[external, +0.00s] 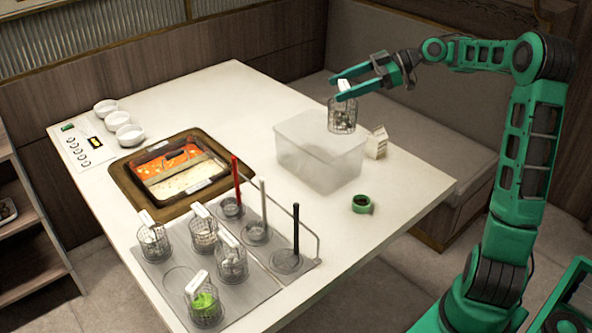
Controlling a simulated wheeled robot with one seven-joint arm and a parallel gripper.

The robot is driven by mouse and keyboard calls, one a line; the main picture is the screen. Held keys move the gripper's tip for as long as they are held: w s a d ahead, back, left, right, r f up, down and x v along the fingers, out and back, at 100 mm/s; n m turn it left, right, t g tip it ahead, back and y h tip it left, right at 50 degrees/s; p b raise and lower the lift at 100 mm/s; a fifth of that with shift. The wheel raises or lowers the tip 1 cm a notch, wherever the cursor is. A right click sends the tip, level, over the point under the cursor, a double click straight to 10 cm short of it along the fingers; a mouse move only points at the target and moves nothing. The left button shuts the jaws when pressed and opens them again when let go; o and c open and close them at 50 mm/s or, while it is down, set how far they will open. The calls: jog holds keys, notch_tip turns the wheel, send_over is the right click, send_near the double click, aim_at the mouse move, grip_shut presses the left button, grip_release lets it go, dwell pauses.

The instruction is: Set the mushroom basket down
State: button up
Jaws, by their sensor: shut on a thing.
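The mushroom basket (342,119), a small wire mesh cylinder with a white label tag at its top, hangs upright from my gripper (343,87). The two green fingers are shut on its top by the tag. Its contents look pale and brownish; the tag is too small to read. The basket is in the air, in the picture over the back right part of a translucent plastic bin (301,165). I cannot tell whether its bottom is above the rim or slightly inside. The grey basket tray (178,279) at the front left has a bare round place.
Several other wire baskets stand on the tray, one with green contents (205,307). Ladles with upright red, white and black handles (296,230) stand beside them. A two-part sauce pot (175,168), a green tape roll (362,203) and a small carton (376,142) are on the table.

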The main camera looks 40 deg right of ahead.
jog(key=s+d+m+t+h, duration=0.2)
jog(key=s+d, duration=0.5)
jog(key=d, duration=0.1)
notch_tip(320, 180, down, 17)
jog(key=w+d+f, duration=0.1)
jog(key=d+f, duration=1)
jog(key=d, duration=0.1)
jog(key=shift+w+f, duration=0.2)
jog(key=shift+w, duration=0.15)
jog(key=shift+f+y, duration=0.1)
jog(key=shift+y, duration=0.2)
jog(key=o, duration=1.7)
jog(key=v, duration=1.2)
